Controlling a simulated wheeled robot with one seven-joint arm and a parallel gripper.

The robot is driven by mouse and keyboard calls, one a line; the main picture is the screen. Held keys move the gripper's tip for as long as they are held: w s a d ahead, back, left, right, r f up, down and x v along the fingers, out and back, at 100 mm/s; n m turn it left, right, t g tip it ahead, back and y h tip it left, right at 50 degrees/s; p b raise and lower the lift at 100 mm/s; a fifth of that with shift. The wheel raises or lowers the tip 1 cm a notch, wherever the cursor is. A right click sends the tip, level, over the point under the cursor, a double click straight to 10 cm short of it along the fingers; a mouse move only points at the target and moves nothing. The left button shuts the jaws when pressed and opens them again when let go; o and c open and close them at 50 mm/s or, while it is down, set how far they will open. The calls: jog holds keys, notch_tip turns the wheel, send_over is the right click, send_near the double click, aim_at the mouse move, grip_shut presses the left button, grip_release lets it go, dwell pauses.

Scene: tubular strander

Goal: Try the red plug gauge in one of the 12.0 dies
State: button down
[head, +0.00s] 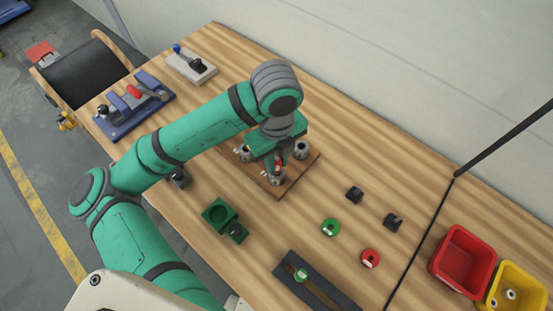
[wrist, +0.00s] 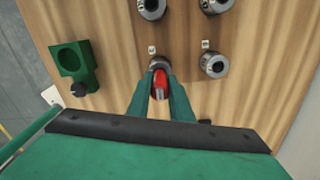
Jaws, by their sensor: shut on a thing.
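My gripper (head: 278,166) is shut on the red plug gauge (wrist: 160,80), which points down between the two green fingers. The gauge is at the near left die (wrist: 156,63) on the wooden die board (head: 266,184); its tip is hidden, so I cannot tell whether it is inside the bore or just above it. Other grey steel dies stand on the board: one at near right (wrist: 214,65), one at far left (wrist: 151,7) and one at far right (wrist: 214,4). Small labels lie beside the near dies, too small to read.
A green holder (head: 219,214) stands in front of the board. To the right lie a green disc (head: 330,228), a red disc (head: 370,258), black blocks (head: 354,194) and a dark rail (head: 290,263). Red (head: 464,251) and yellow (head: 519,286) bins stand at far right.

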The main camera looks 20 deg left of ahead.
jog(key=shift+r, duration=0.15)
dwell(3.4)
jog(key=shift+r, duration=2.6)
